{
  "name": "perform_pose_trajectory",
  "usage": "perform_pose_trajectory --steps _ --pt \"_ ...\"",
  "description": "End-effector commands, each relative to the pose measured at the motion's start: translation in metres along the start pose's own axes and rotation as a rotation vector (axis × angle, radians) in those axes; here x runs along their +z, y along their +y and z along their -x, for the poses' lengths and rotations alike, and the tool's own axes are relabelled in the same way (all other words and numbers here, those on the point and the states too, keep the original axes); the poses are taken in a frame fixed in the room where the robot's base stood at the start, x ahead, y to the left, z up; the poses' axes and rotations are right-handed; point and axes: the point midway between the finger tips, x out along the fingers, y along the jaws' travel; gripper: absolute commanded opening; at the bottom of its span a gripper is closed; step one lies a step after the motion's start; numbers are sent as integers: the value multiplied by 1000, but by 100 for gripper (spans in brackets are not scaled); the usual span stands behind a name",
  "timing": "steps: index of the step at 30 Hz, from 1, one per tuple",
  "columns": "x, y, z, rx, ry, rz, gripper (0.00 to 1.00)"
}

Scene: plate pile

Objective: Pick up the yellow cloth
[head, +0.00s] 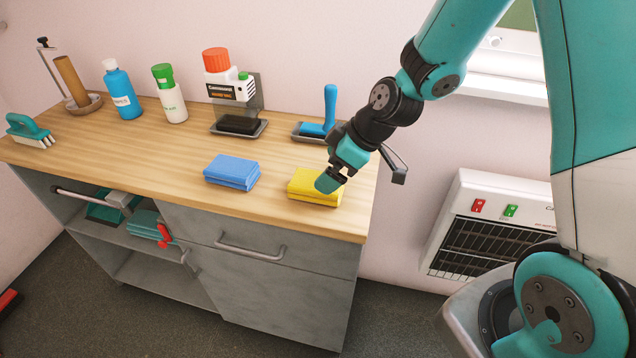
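The yellow cloth (308,188) is folded and lies flat on the wooden counter, near its front right corner. My gripper (328,184) is at the cloth's right part, over or against it, and covers some of it. From this one view I cannot tell whether the fingers touch the cloth, or whether they are open or shut. A folded blue cloth (232,170) lies on the counter to the left of the yellow one, apart from it.
Behind the cloths stand a blue-handled tool on a tray (303,134), a dispenser (232,84), a green-capped bottle (170,98) and a blue bottle (122,92). A brush (28,130) lies at left. A heater (490,225) hangs right of the counter.

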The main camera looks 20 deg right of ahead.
Motion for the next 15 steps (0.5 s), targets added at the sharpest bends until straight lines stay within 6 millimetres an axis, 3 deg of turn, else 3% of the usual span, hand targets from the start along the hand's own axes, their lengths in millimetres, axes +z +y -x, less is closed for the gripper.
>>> perform_pose_trajectory --steps 8,15 --pt "0 1 -21 -2 -1 1 100" --pt "2 6 -53 -4 -1 1 100"
